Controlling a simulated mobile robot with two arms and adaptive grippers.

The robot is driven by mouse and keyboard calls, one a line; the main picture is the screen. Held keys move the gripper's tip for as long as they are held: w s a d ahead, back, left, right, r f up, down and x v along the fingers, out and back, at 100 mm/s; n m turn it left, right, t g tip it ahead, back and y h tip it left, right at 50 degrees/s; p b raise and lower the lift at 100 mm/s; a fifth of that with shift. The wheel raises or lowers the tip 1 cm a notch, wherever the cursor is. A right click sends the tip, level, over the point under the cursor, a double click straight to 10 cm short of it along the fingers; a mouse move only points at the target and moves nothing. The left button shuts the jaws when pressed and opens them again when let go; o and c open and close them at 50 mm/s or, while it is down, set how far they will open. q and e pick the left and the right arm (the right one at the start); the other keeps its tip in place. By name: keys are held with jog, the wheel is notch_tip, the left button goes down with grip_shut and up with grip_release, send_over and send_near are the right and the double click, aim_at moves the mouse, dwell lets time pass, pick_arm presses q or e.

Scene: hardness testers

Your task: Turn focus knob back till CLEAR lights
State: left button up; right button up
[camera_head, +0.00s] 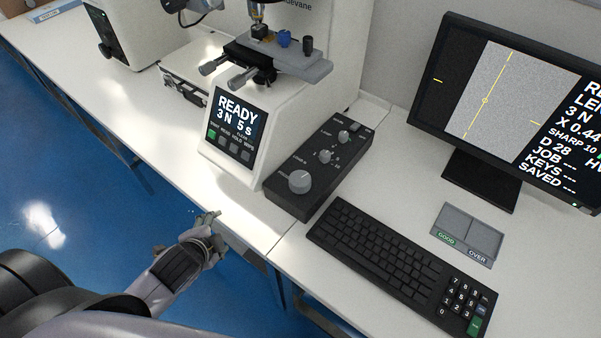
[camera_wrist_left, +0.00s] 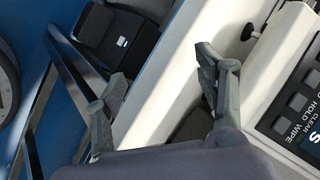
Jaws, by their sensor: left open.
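A black control box (camera_head: 318,168) lies on the table with several grey knobs. The largest, a round grey knob (camera_head: 299,181) at its near end, has a small label beside it that is hard to read but seems to be the focus one. The tester's front panel (camera_head: 236,125) shows "READY 3 N 5 s" above a row of keys; the leftmost is green. A small CLEAR label shows in the left wrist view on the panel (camera_wrist_left: 296,105), with no clear light on it. My left gripper (camera_head: 214,226) is open and empty at the table's front edge, left of the knob and apart from it.
A monitor (camera_head: 480,90) at the right shows a grey image and "SHARP 10". A keyboard (camera_head: 375,250) lies right of the box, with a two-part GOOD/OVER tray (camera_head: 470,228) beyond. The tester's stage (camera_head: 275,60) overhangs behind the panel. White table is bare before the box.

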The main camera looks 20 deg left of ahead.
pick_arm(q)
jog(key=w+d+r+m+t+h, duration=0.15)
jog(key=w+r+m+h, duration=0.25)
jog(key=r+m, duration=0.55)
jog(key=w+r+m+t+h, duration=0.3)
jog(key=r+m+h, duration=0.15)
jog(key=m, duration=1.05)
jog(key=m+g+h+b, duration=0.2)
jog(key=m+g+h, duration=0.2)
jog(key=m, duration=0.6)
send_near(299, 179)
jog(key=shift+t+y, duration=0.25)
jog(key=p+x, duration=0.5)
jog(key=x, duration=0.4)
jog(key=shift+d, duration=0.3)
jog(key=shift+w+d+f+p, duration=0.2)
jog(key=shift+w+d+p, duration=0.1)
jog(key=shift+w+d, duration=0.1)
pick_arm(e)
notch_tip(299, 179, up, 4)
jog(key=shift+w+f, duration=0.1)
jog(key=shift+w, duration=0.05)
